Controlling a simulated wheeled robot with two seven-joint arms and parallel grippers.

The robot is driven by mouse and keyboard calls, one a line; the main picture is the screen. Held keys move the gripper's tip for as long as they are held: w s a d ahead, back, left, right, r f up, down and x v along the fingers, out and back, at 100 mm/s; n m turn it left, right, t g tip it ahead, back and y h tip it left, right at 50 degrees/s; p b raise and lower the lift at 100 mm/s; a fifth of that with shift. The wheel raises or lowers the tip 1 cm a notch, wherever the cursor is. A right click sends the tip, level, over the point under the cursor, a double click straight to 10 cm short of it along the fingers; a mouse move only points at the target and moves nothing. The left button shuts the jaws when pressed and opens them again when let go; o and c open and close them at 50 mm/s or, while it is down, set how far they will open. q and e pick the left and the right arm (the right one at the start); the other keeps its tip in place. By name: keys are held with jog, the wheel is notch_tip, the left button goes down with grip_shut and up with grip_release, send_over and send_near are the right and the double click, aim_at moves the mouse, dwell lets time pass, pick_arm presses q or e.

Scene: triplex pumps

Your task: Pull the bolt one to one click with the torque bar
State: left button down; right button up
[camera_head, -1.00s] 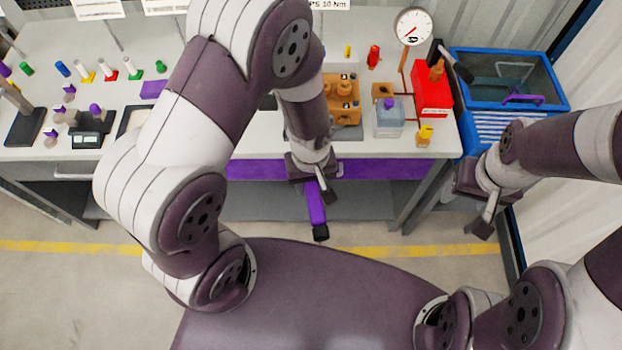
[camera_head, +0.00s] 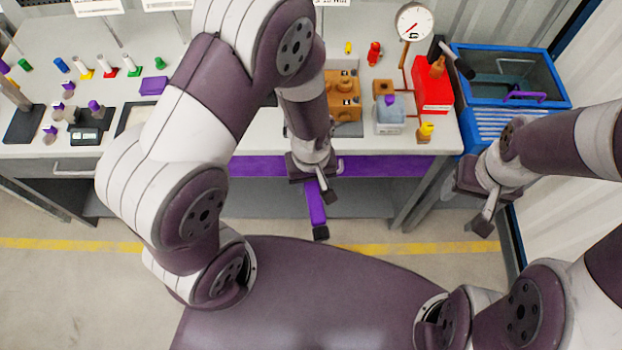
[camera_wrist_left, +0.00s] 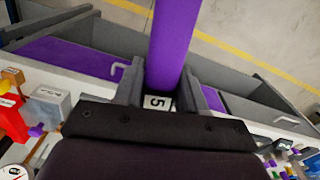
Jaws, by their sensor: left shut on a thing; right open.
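My left gripper (camera_head: 318,184) is shut on the purple torque bar (camera_head: 316,204), in front of the bench edge. The bar's black end (camera_head: 320,233) points toward me. In the left wrist view the purple bar (camera_wrist_left: 174,45) runs up between the two fingers of the gripper (camera_wrist_left: 162,88), with a white "5" label (camera_wrist_left: 158,102) at its base. The orange pump block (camera_head: 345,98) stands on the bench beyond the gripper, partly behind my left arm. I cannot make out bolt one. My right gripper (camera_head: 487,212) is open and empty at the right, in front of the blue bin.
A red box (camera_head: 433,92), a gauge (camera_head: 413,22) and a grey-blue block (camera_head: 390,115) stand right of the pump. A blue bin (camera_head: 513,124) is farther right. Small coloured parts and a black scale (camera_head: 86,138) lie on the left bench. The floor before the bench is clear.

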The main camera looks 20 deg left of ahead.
pick_arm(q)
jog(key=shift+s+d+f+b, duration=0.15)
jog(key=shift+f+b, duration=0.15)
jog(key=shift+f, duration=0.25)
jog(key=shift+s+a+f+b, duration=0.1)
jog(key=shift+f+b, duration=0.15)
jog(key=shift+f, duration=0.3)
dwell(0.4)
jog(key=shift+w, duration=0.1)
jog(key=shift+r, duration=0.15)
jog(key=shift+r+p, duration=2.45)
jog(key=shift+p, duration=0.1)
